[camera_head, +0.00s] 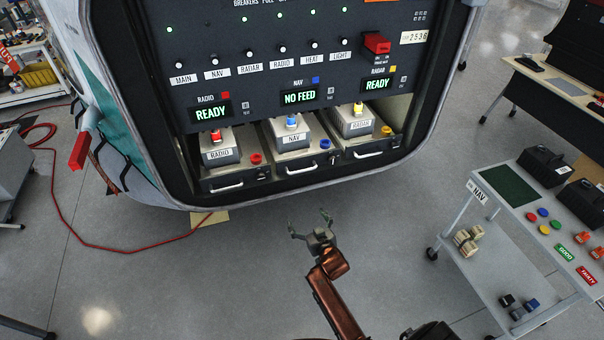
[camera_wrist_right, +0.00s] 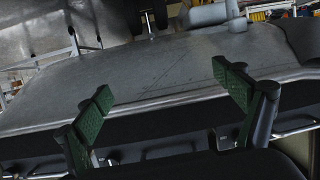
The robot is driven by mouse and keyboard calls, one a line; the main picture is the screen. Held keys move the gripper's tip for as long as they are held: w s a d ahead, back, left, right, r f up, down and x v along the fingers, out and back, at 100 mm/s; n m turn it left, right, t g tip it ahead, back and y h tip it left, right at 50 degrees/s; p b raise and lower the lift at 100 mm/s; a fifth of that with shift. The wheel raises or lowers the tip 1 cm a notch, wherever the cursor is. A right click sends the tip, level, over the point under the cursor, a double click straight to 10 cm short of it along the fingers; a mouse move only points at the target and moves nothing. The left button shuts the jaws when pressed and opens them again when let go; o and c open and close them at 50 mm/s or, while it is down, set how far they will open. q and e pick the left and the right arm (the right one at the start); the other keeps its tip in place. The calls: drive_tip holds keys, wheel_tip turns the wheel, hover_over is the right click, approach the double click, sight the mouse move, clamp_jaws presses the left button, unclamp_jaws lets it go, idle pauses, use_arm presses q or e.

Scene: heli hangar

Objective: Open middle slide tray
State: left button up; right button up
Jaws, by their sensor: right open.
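The middle slide tray (camera_head: 296,158) is the NAV one, under the NO FEED display (camera_head: 299,98) in the panel. It looks pushed in, with a pale bar handle (camera_head: 301,169) on its dark front. A grey NAV box (camera_head: 293,134) with a blue-and-white plug on top and a blue knob (camera_head: 325,144) sit on it. My right gripper (camera_head: 309,225) is below the tray handle in the picture, apart from it, fingers spread and empty. In the right wrist view its green finger pads (camera_wrist_right: 165,100) are wide apart with nothing between them. My left gripper is not in view.
The RADIO tray (camera_head: 229,177) and RADAR tray (camera_head: 369,148) flank the middle one, each with its own handle. A white cart (camera_head: 514,212) with coloured buttons and dark cases stands at right. A red hose (camera_head: 62,215) lies on the left floor.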

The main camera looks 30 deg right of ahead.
sight(303, 171)
wheel_tip(303, 171, up, 16)
drive_tip(key=w+d+r+m+t+h, duration=0.1)
drive_tip(key=d+t+h, duration=0.1)
drive_tip(key=t, duration=0.1)
drive_tip(key=x, duration=0.3)
drive_tip(key=b+x, duration=0.1)
drive_tip(key=x, duration=0.2)
drive_tip(key=shift+w+f, duration=0.1)
drive_tip(key=shift+f, duration=0.1)
drive_tip(key=shift+x, duration=0.8)
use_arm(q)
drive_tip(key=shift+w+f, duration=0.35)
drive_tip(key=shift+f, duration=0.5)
use_arm(e)
drive_tip(key=shift+a, duration=0.1)
drive_tip(key=c, duration=1.4)
